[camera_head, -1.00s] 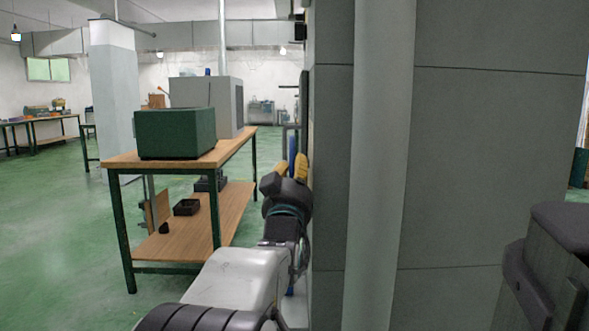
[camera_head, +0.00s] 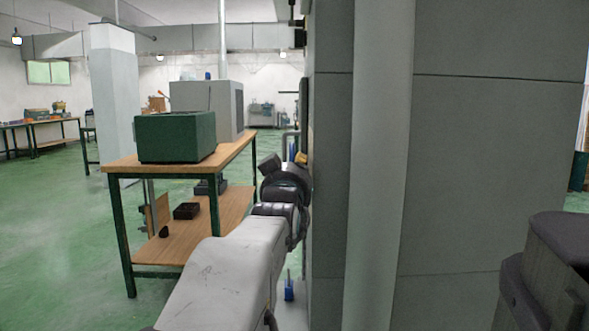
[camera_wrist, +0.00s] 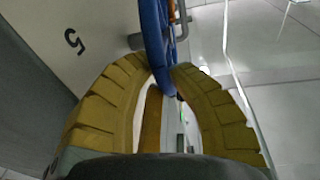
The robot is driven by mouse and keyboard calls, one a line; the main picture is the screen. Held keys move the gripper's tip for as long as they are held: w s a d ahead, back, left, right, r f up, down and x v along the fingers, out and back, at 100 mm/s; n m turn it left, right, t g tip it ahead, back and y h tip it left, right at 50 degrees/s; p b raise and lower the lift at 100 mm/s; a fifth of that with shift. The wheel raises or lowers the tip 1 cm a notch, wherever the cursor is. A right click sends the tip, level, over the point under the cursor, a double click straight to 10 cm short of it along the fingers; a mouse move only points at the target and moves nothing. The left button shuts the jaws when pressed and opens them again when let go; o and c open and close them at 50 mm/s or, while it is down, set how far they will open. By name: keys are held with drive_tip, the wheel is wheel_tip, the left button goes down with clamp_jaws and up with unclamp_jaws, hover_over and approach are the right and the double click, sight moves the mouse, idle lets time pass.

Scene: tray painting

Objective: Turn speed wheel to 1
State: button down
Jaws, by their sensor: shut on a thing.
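The blue speed wheel (camera_wrist: 154,30) shows edge-on in the wrist view, with a grey metal handle rod beside it. My gripper (camera_wrist: 160,70) has yellow ribbed fingers, one on each side of the blue rim, and is shut on it. A dark "5" (camera_wrist: 74,41) is marked on the pale panel left of the wheel. The wheel's face and its present setting cannot be seen. In the head view my gripper (camera_head: 299,158) is mostly hidden behind my wrist, close to the grey cabinet's edge.
A large grey cabinet (camera_head: 480,170) fills the right of the head view, with a vertical pipe (camera_head: 380,170) in front. A wooden bench (camera_head: 122,164) bearing a green box (camera_head: 175,137) stands left of my arm. Green floor at far left is open.

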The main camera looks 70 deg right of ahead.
drive_tip(key=shift+w+d+r+y+p, duration=0.1)
drive_tip(key=shift+r+y+p, duration=0.25)
drive_tip(key=shift+y+p, duration=0.35)
drive_tip(key=c, duration=1.1)
unclamp_jaws()
drive_tip(key=v, duration=1.2)
drive_tip(key=shift+w, duration=0.15)
